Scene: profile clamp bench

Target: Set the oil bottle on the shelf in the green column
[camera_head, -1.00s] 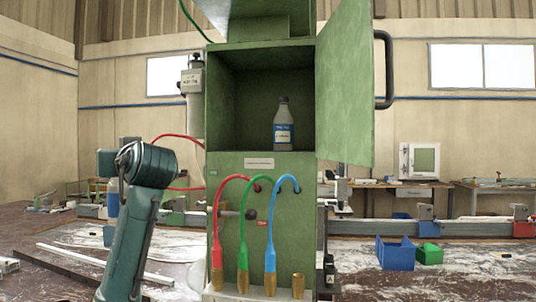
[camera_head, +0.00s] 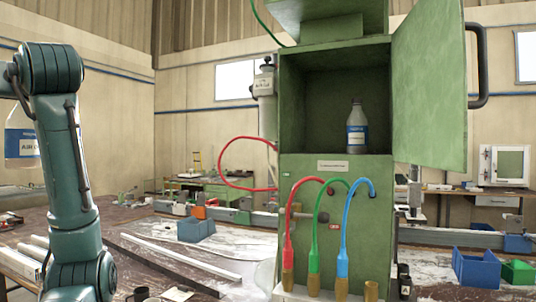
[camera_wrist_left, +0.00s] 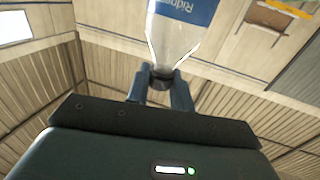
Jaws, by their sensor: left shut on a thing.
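The green column (camera_head: 336,232) stands right of centre in the head view, its door (camera_head: 428,85) swung open to the right. A clear bottle with a blue and white label (camera_head: 357,130) stands upright on the shelf inside. A similar oil bottle (camera_head: 22,140) shows at the left edge, partly hidden by my left arm, well left of the column. In the left wrist view, my left gripper (camera_wrist_left: 160,84) is shut on the dark cap of the oil bottle (camera_wrist_left: 178,35). Its fingers are hidden in the head view. My right gripper is out of view.
Red, green and blue hoses (camera_head: 315,226) arch across the column's front. A grey cylinder (camera_head: 264,88) is mounted at its left side. Blue bins (camera_head: 476,268) sit on the bench. Metal profiles (camera_head: 180,257) lie between my arm and the column.

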